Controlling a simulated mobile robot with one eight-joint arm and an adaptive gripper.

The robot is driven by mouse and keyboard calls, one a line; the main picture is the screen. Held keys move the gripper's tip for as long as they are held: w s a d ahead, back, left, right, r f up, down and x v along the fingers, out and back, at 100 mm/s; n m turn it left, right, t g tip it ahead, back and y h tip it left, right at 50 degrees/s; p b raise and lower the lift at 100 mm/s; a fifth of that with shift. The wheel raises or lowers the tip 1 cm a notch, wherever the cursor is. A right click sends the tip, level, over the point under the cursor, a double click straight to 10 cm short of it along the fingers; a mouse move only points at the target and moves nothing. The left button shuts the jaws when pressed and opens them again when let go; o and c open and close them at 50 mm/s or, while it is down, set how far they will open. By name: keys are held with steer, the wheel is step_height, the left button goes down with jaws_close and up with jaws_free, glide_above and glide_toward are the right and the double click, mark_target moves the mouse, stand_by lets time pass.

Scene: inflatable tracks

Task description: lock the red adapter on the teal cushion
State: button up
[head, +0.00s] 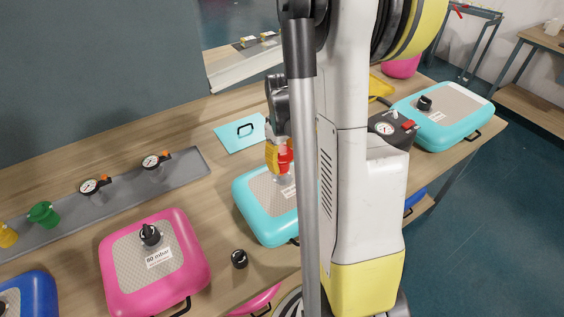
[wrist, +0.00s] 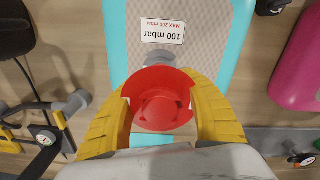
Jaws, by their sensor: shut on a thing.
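The red adapter (head: 285,158) is a short red cup-like ring. In the wrist view the red adapter (wrist: 160,97) sits between the two yellow fingers of my gripper (wrist: 162,110), which is shut on it. The teal cushion (head: 262,230) lies on the bench, with my gripper (head: 279,160) over its far part. In the wrist view the teal cushion (wrist: 117,50) carries a 100 mbar label. The cushion's valve is largely hidden by the adapter and fingers, so I cannot tell whether the adapter touches it or is seated.
A pink cushion (head: 113,275) lies left, with a black cap (head: 239,259) on the bench beside it. A second teal cushion (head: 402,107) and a black gauge box (head: 391,128) are right. A grey tray (head: 122,189) with gauges runs behind. My arm hides part of the bench.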

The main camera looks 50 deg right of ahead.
steer(key=shift+f+b, duration=1.75)
steer(key=shift+f, duration=0.3)
steer(key=n, duration=0.3)
steer(key=shift+b, duration=0.3)
steer(key=shift+n, duration=1.1)
steer(key=shift+n+b, duration=0.3)
steer(key=shift+n, duration=0.7)
steer(key=n, duration=0.3)
steer(key=n+b, duration=0.1)
steer(key=n, duration=0.3)
steer(key=shift+n, duration=0.4)
steer(key=o, duration=1.2)
